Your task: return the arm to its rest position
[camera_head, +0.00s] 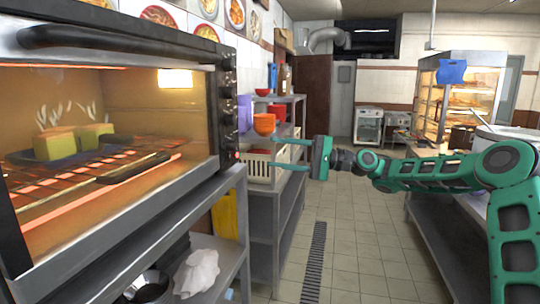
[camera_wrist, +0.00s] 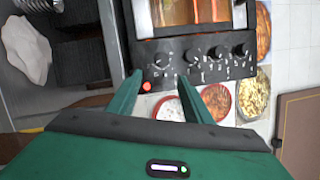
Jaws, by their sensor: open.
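My green arm reaches in from the right in the head view, stretched roughly level above the tiled floor. My gripper (camera_head: 288,152) points left, its two fingers spread apart with nothing between them. It is in the air in front of the shelf unit and apart from the oven (camera_head: 120,38). In the wrist view my gripper (camera_wrist: 168,82) also shows with open fingers. Beyond them are the oven's control panel (camera_wrist: 205,62) with knobs and a red light, and several food pictures (camera_wrist: 254,95) on the wall.
Yellow blocks (camera_head: 55,145) sit inside the oven. A counter (camera_head: 425,215) is at right, near my arm. The tiled aisle (camera_head: 355,240) is clear.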

